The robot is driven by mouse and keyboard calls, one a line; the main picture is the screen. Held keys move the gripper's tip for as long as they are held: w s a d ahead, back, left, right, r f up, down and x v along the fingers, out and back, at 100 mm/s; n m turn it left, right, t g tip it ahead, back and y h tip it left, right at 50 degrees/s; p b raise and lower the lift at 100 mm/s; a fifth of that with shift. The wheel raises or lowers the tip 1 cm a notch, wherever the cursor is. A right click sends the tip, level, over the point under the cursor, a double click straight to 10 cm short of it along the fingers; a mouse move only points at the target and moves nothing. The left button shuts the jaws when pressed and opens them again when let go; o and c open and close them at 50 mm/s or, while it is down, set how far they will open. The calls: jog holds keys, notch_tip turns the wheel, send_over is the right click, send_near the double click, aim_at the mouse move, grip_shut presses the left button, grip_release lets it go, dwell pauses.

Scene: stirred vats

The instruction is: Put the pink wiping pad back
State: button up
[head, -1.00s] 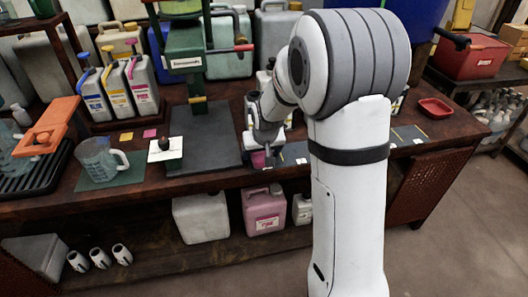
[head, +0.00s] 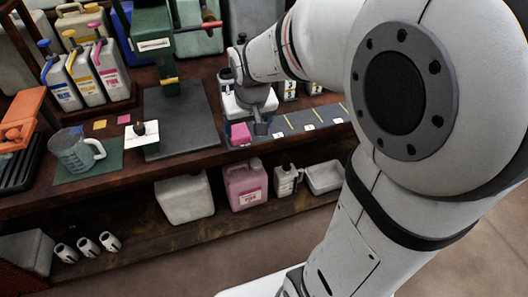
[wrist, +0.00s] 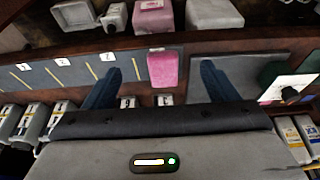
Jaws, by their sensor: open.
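The pink wiping pad (head: 240,134) lies at the front edge of the dark bench, at the left end of a grey strip with yellow lines. My gripper (head: 250,127) is over the bench, close by the pad in the head view. In the wrist view the pink pad (wrist: 163,69) shows in the gap between my two spread dark blue fingers, with clear space on both sides. My gripper is open and holds nothing. The depth between the fingertips and the pad is hard to tell.
Yellow-lined bays with white number labels (wrist: 108,56) run along the strip. A dark plate (head: 180,122), a measuring jug (head: 76,150) and a green press (head: 170,45) stand to the left. A pink canister (head: 246,186) and a white canister (head: 184,198) stand on the lower shelf.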

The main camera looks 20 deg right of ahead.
jog(key=s+g, duration=0.1)
jog(key=s, duration=1.4)
jog(key=shift+d+f+g, duration=0.3)
jog(key=shift+f+g, duration=0.1)
